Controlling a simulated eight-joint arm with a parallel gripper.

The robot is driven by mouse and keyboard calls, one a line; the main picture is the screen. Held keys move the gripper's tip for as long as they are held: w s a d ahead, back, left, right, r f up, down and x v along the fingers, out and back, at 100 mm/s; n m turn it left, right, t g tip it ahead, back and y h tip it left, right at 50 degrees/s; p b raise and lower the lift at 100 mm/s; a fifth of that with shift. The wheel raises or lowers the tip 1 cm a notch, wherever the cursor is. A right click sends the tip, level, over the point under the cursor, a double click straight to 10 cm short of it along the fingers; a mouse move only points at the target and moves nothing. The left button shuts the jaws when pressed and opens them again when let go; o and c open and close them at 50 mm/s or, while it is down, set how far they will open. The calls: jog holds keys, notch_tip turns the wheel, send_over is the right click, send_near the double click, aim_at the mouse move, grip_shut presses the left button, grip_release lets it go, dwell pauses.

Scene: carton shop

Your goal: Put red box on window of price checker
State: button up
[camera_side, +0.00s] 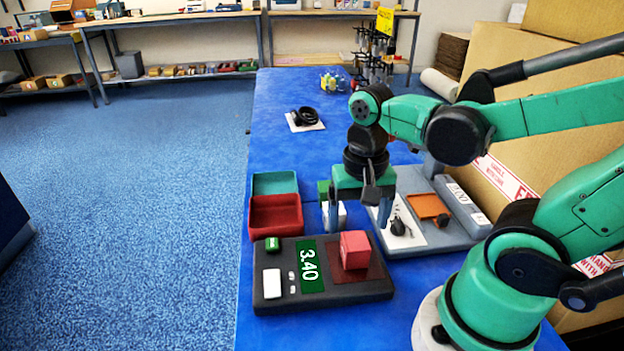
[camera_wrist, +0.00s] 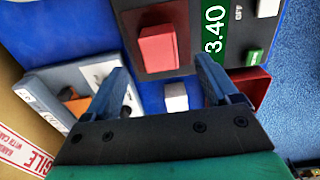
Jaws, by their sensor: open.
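The price checker (camera_side: 285,297) is a dark slab with a green 3.40 display and a dark red window (camera_side: 345,288). The red box (camera_side: 354,250) rests on that window, right of the display. In the wrist view the red box (camera_wrist: 157,46) lies beyond the fingertips on the window, beside the display (camera_wrist: 213,35). My gripper (camera_side: 358,224) is open and empty, pointing down behind the price checker, apart from the box. Its two spread blue fingers also show in the wrist view (camera_wrist: 160,66).
A white block (camera_side: 341,214) stands near my left finger. A red tray (camera_side: 275,229) and a teal tray (camera_side: 275,183) lie left. A grey device (camera_side: 455,236) with an orange panel (camera_side: 427,206) stands right. Large cartons (camera_side: 540,100) line the right side. The blue table's far middle is mostly clear.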

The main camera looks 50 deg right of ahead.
aim_at(356, 241)
notch_tip(356, 241, up, 6)
jog(key=w+a+f+n+t, duration=0.1)
jog(key=w+a+n+t, duration=0.1)
jog(key=w+n+t, duration=0.4)
jog(key=n+t, duration=0.1)
jog(key=n, duration=0.2)
jog(key=shift+w+f, duration=0.25)
jog(key=shift+f, duration=0.1)
